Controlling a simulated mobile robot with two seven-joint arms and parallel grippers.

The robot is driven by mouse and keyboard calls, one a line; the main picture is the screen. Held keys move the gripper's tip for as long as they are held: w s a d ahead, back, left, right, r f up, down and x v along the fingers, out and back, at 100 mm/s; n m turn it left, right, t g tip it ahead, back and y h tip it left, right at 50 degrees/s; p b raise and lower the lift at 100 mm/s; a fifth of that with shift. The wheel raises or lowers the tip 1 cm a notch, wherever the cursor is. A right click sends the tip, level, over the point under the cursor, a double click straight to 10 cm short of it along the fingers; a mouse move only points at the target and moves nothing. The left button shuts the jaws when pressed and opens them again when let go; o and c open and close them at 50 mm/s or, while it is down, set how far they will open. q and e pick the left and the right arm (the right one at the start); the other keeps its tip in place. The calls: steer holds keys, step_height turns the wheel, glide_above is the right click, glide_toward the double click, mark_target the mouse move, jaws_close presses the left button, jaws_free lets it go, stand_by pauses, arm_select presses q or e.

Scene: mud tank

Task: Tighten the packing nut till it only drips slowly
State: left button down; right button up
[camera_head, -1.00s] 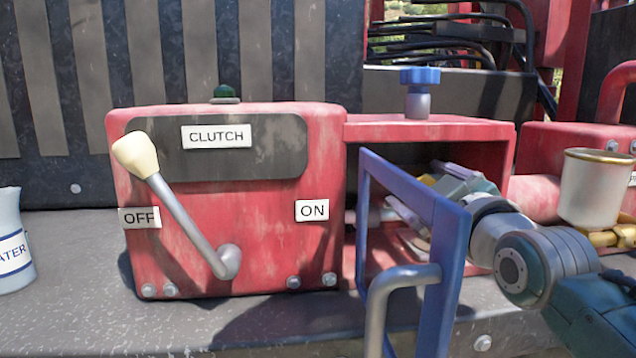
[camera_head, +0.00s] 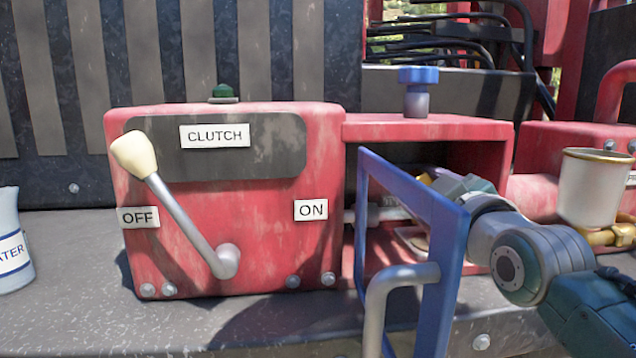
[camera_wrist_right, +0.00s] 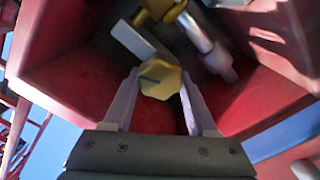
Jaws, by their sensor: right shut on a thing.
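The packing nut (camera_wrist_right: 160,79) is a brass-yellow faceted nut with a dark mark on its face, seen in the right wrist view. My right gripper (camera_wrist_right: 160,90) has one finger on each side of it and is shut on it. In the head view my right arm reaches into the open red box (camera_head: 440,131), and the blue door frame hides part of the gripper. A silver shaft (camera_wrist_right: 205,40) and brass parts show beyond the nut. I cannot make out any drip. My left gripper is not in view.
The open blue door (camera_head: 452,240) with its grey handle (camera_head: 378,310) stands in front of the box. The clutch lever (camera_head: 187,212) leans to OFF. A cup (camera_head: 590,190) is at right and a water jug (camera_head: 10,245) at left.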

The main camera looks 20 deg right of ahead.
steer(key=shift+c, duration=0.4)
steer(key=shift+r+m, duration=0.1)
steer(key=shift+m, duration=0.3)
steer(key=shift+m+p, duration=0.65)
steer(key=shift+m, duration=0.25)
steer(key=m+p, duration=0.1)
steer(key=m, duration=0.2)
steer(key=shift+d, duration=0.1)
steer(key=shift+m, duration=0.9)
steer(key=o, duration=1.4)
steer(key=shift+c, duration=0.2)
